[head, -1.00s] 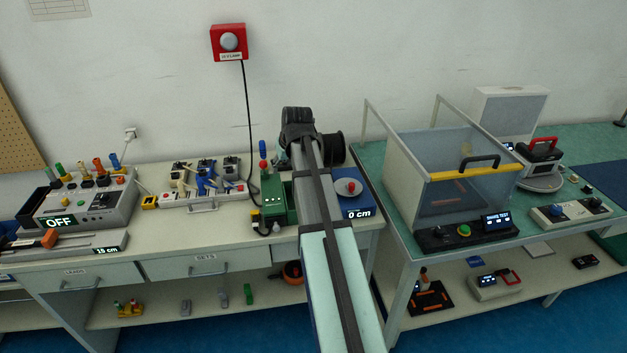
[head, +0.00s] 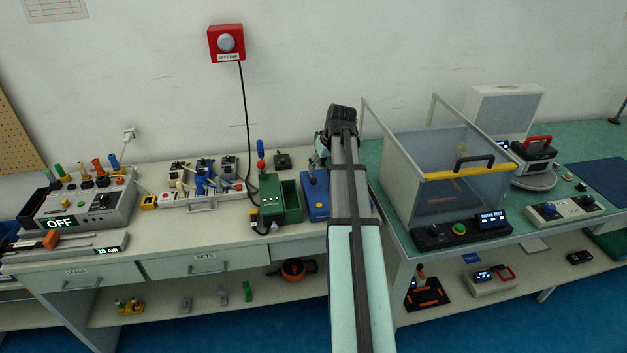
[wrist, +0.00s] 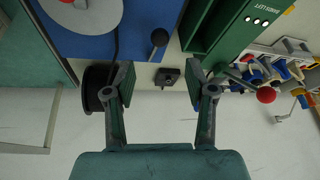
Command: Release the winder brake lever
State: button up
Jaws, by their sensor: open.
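The blue winder (head: 314,207) stands at the right end of the left bench, mostly hidden behind my arm in the head view. In the wrist view the winder (wrist: 75,43) shows at the upper left with a grey disc on it. A black-knobbed lever (wrist: 159,38), which looks like the brake lever, stands at its edge. My gripper (wrist: 160,88) is open and empty, its fingers spread below the lever in the picture and not touching it. In the head view my gripper (head: 318,158) is above the back of the winder.
A black spool (wrist: 97,88) is beside the left finger. A small black block (wrist: 167,77) shows between the fingers, on the bench behind. A green box (wrist: 228,35) with a red-balled lever (wrist: 266,95) is close on the right. A clear-walled test chamber (head: 440,185) stands right of my arm.

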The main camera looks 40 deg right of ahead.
aim_at(314, 179)
jog(key=p+x, duration=0.2)
jog(key=x, duration=0.8)
jog(key=shift+w+f, duration=0.1)
jog(key=shift+f, duration=0.25)
grip_shut()
